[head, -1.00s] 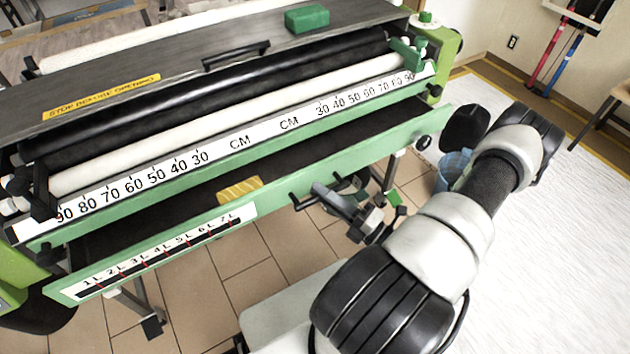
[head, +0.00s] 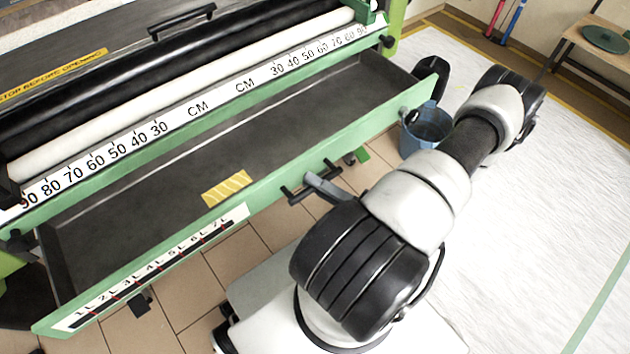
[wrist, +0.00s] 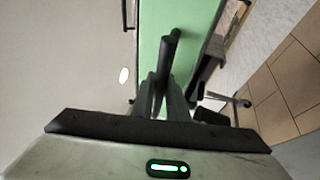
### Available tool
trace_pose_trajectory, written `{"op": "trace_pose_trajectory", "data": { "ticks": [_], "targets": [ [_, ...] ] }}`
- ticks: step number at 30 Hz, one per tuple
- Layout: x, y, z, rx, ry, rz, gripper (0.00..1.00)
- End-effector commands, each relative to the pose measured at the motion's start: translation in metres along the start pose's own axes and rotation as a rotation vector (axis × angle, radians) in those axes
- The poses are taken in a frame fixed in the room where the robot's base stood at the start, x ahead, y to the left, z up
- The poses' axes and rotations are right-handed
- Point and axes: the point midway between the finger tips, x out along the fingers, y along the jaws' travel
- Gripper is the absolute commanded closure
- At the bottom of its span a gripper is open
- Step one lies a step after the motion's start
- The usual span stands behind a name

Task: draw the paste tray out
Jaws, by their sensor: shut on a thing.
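The paste tray (head: 130,206) is a long dark trough with a green front panel (head: 372,129). In the head view it stands well out from under the machine, its empty-looking inside open to view. A black bar handle (head: 296,196) sits on the front panel, near its middle. My gripper (head: 318,184) is at the handle, partly hidden by my arm. In the wrist view my gripper (wrist: 161,92) is shut on the black handle (wrist: 170,45), with the green panel (wrist: 185,25) behind it.
A blue bucket (head: 425,130) stands by the tray's right end. White sheeting (head: 530,200) covers the floor at right.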

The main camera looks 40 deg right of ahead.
Motion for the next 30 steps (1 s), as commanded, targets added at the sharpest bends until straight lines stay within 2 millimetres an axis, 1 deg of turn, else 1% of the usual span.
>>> {"op": "trace_pose_trajectory", "data": {
  "ticks": [2, 3, 5, 6, 14, 17, 19, 23, 30],
  "targets": [
    [0.000, 0.000, 0.000, 0.000, 0.000, -0.001, 1.00],
    [0.000, 0.000, 0.000, 0.000, 0.000, -0.001, 0.80],
    [0.000, 0.000, 0.000, 0.000, 0.000, -0.001, 0.70],
    [0.000, 0.000, 0.000, 0.000, 0.000, -0.001, 0.68],
    [0.000, 0.000, 0.000, 0.000, 0.000, -0.001, 0.68],
    [-0.005, 0.000, 0.001, -0.001, -0.001, -0.001, 0.68],
    [-0.013, 0.000, 0.001, -0.001, -0.001, -0.001, 0.68],
    [-0.039, -0.001, 0.001, 0.000, -0.003, -0.003, 0.68],
    [-0.099, -0.001, 0.000, -0.001, -0.002, -0.003, 0.68]
  ]
}}
